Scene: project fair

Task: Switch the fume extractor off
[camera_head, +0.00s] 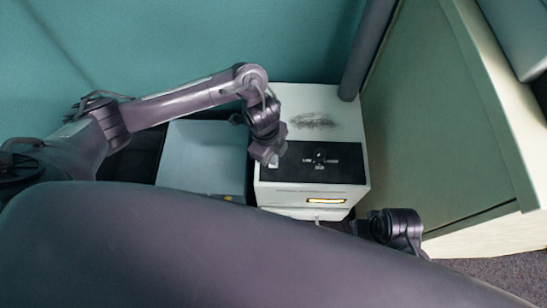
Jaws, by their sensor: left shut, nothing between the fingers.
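The fume extractor (351,124) is a white box on the floor, with a dark smudge on its top. Its black control panel (341,172) carries a round dial (319,157) with small labels around it, too small to read. A light-coloured switch (274,162) shows at the panel's left end. A narrow strip (326,201) glows yellow on the front face. My left gripper (268,160) is shut and empty, pointing down at the panel's left end, close beside the switch. I cannot tell whether it touches. My right gripper is not in view; only part of the right arm shows.
A white bin (202,158) stands left of the extractor. A teal wall (200,45) is behind, with a dark post (368,48) at the extractor's back right corner. A greenish panel (425,110) with a pale edge closes off the right side.

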